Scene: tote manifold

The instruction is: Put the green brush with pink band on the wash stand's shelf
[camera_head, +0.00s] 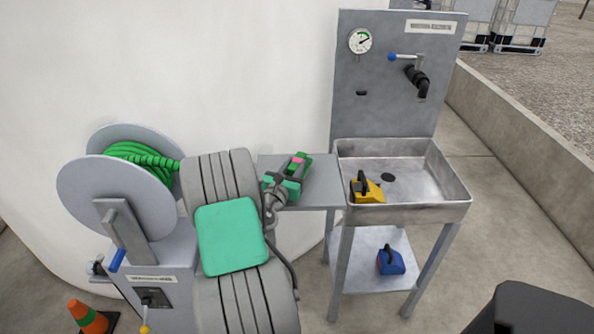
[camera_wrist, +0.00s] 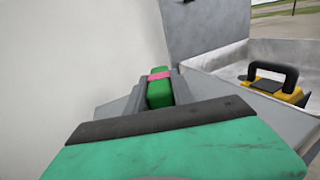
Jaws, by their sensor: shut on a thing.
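The green brush with a pink band (camera_head: 301,160) is between the fingers of my gripper (camera_head: 293,165). It shows again in the wrist view as a green block (camera_wrist: 159,94), its pink band facing me, with a grey finger on each side. My gripper is shut on it, over the grey flat side shelf (camera_head: 322,187) left of the wash stand's basin. I cannot tell whether the brush touches this surface. The wash stand (camera_head: 385,215) also has a lower shelf (camera_head: 358,275) under the basin.
A yellow brush with a black handle (camera_head: 367,190) is in the steel basin (camera_head: 440,180). A blue one (camera_head: 391,261) lies on the lower shelf. A hose reel (camera_head: 120,205) stands left, and a white curved wall (camera_head: 230,80) rises behind. The side shelf's right part is clear.

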